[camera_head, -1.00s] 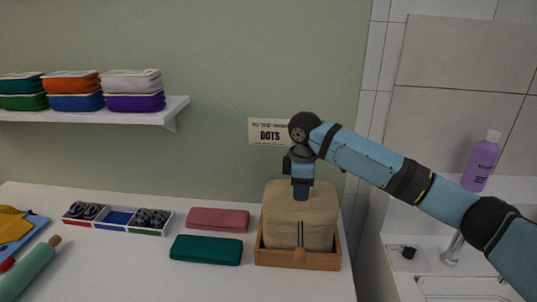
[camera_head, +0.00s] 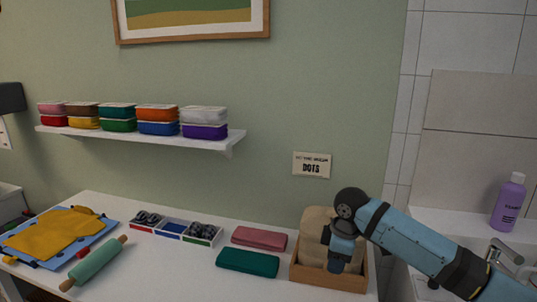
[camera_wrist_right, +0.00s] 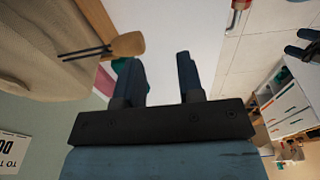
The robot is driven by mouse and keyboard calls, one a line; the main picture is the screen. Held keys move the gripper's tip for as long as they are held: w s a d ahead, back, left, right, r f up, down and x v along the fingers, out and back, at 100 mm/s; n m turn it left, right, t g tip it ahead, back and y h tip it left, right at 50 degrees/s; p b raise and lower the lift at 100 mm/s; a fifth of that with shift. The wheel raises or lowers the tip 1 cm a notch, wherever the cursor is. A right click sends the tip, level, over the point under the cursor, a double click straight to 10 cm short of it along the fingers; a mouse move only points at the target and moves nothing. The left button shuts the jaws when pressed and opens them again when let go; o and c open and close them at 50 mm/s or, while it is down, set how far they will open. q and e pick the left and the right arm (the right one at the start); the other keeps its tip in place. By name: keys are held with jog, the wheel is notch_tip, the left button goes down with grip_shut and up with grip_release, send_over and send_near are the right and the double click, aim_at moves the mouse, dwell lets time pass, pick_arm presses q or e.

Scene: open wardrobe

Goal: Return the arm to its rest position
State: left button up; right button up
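My right arm comes in from the lower right in the head view. Its gripper (camera_head: 336,264) points down in front of the right part of a tan cloth bundle (camera_head: 316,226), which sits in a wooden box (camera_head: 327,279). In the right wrist view the gripper (camera_wrist_right: 160,72) has its two dark fingers apart with nothing between them. The bundle (camera_wrist_right: 40,50) shows beside it at the left there, apart from the fingers. My left arm and gripper are not in view.
Teal (camera_head: 247,261) and pink (camera_head: 259,238) cases lie left of the box. A divided tray (camera_head: 174,229), a rolling pin (camera_head: 94,262) and yellow cloth (camera_head: 55,231) lie farther left. A shelf (camera_head: 150,138) holds stacked containers. A purple bottle (camera_head: 508,203) stands by the sink.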

jog(key=s+a+f+m+t+y+p, duration=0.2)
jog(key=s+a+f+y+p, duration=0.15)
jog(key=s+f, duration=0.3)
jog(key=s+a+f+m+t+y+p, duration=0.25)
jog(key=s+a+f, duration=0.25)
jog(key=f, duration=0.3)
pick_arm(q)
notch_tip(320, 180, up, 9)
jog(key=p, duration=0.4)
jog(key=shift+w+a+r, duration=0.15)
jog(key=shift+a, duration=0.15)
pick_arm(e)
jog(key=s+d+f+m+t+h, duration=0.1)
jog(key=s+d+m+t, duration=0.1)
jog(key=s+d, duration=0.2)
jog(key=s+d+f+m+t+h, duration=0.1)
jog(key=s+d+m+t, duration=0.1)
jog(key=s, duration=0.8)
jog(key=s+d+f+m+t+h, duration=0.1)
jog(key=s+d+m+t, duration=0.1)
jog(key=s+d, duration=0.3)
jog(key=shift+s+d+m+h, duration=0.35)
jog(key=shift+s+m, duration=0.2)
jog(key=shift+s, duration=0.6)
